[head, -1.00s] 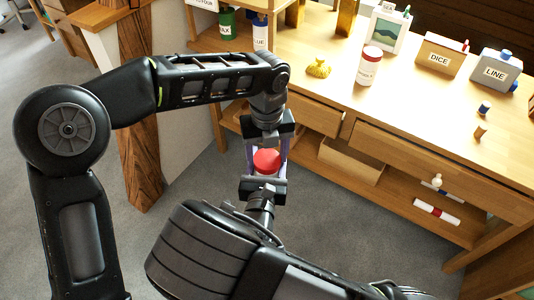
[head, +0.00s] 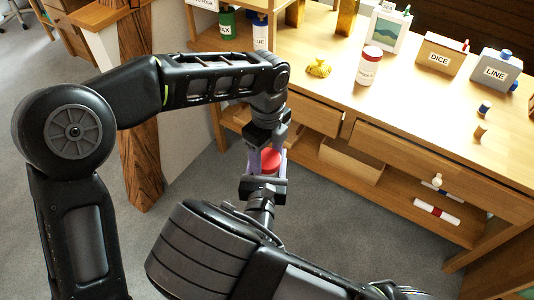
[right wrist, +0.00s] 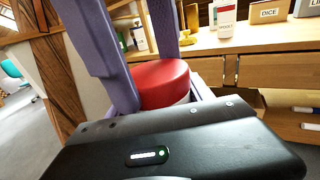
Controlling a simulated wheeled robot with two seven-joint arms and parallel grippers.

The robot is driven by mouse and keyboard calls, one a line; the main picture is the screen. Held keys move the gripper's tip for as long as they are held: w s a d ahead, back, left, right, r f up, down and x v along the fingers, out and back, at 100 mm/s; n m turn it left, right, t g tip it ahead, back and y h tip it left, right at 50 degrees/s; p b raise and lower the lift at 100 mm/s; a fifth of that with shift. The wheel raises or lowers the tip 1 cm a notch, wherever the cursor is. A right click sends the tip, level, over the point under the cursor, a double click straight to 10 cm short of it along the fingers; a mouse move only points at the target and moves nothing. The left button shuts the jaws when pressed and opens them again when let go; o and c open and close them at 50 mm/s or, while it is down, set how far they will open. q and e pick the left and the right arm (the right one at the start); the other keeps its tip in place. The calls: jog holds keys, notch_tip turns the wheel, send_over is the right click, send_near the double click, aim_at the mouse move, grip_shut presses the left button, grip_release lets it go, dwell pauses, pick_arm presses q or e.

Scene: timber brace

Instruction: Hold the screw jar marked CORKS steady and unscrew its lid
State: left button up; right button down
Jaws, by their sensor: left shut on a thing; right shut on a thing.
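The jar's red lid (head: 270,159) shows between my two grippers in the head view, in the air in front of the desk. My left gripper (head: 268,148) comes from above, its purple fingers shut on the lid. My right gripper (head: 264,178) comes from below and is shut on the jar. In the right wrist view the lid (right wrist: 162,82) is large and sits over a thin strip of pale jar body (right wrist: 186,99). The left gripper's fingers stand on either side of it. The jar's label is hidden. I cannot tell how loose the lid is.
The wooden desk (head: 430,120) stands behind and to the right. On it are a red-capped white jar (head: 369,66), a DICE box (head: 440,55), a LINE box (head: 495,72) and a yellow lump (head: 319,68). Drawers and a low shelf lie below. Grey floor is clear under the grippers.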

pick_arm(q)
jog(key=n, duration=0.6)
jog(key=o, duration=1.4)
jog(key=shift+o, duration=0.7)
jog(key=shift+s, duration=0.1)
jog(key=shift+r, duration=2.25)
jog(key=shift+c, duration=0.3)
